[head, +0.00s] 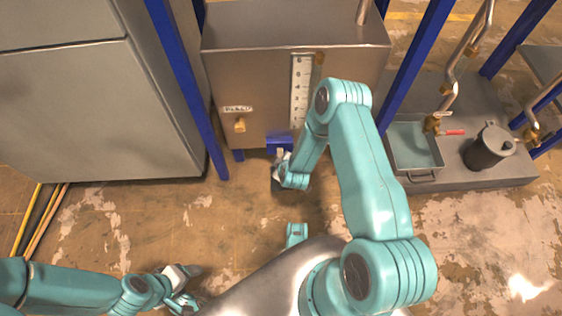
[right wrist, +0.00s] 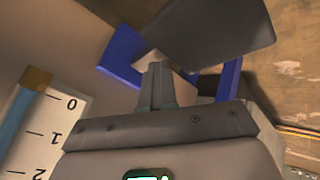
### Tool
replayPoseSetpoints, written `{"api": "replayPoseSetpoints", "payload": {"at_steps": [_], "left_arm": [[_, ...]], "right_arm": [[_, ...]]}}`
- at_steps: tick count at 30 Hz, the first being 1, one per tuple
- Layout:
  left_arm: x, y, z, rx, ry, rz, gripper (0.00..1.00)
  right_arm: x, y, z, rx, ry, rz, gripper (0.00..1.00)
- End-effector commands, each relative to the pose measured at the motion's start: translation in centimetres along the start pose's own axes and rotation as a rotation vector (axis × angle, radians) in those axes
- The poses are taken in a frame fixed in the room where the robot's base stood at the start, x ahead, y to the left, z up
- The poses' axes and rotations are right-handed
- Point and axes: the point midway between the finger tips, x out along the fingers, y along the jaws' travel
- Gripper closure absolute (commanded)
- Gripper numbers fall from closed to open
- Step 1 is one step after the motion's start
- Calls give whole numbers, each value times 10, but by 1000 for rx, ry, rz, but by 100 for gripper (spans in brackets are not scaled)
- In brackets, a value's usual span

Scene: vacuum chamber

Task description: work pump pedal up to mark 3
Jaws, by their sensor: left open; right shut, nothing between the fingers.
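The pump tank (head: 295,90) is a grey metal box with a white numbered scale (head: 300,90) on its front. In the right wrist view the scale (right wrist: 50,135) shows 0, 1 and 2 upside down, with a blue column (right wrist: 14,120) beside it running past 2 out of frame. Its level cannot be read. The dark pedal plate (right wrist: 205,28) sits by a blue bracket (right wrist: 122,55). My right gripper (head: 283,160) is shut and empty; its fingers (right wrist: 155,85) are close to the plate, contact unclear. My left gripper (head: 188,285) is open, low over the floor.
Blue frame posts (head: 190,90) flank the tank. A grey cabinet (head: 90,110) stands at left. At right a bench holds a tray (head: 415,150), a dark pot (head: 488,148) and pipes. Floor between is clear.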

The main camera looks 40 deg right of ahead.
Motion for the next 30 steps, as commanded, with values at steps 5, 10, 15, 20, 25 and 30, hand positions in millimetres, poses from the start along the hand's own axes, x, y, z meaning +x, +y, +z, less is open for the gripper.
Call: {"api": "replayPoseSetpoints", "payload": {"at_steps": [5, 10, 15, 20, 25, 30], "left_arm": [[3, -1, 0, 0, 0, 0, 35], [4, -2, 0, 0, 0, 0, 35], [4, -1, 0, 0, 0, 0, 35], [3, -1, 0, 0, 0, 0, 35], [-2, 1, 0, 0, 0, 0, 35], [-10, 4, 0, 0, 0, 0, 35]], "right_arm": [[2, -5, 4, 1, -6, -8, 100], [4, -6, 5, 1, -7, -9, 100], [3, -6, 6, 1, -7, -10, 100], [3, -6, 5, 1, -8, -11, 100], [-3, -3, 2, 1, -8, -12, 100], [-11, 2, -3, 1, -9, -13, 100]]}}
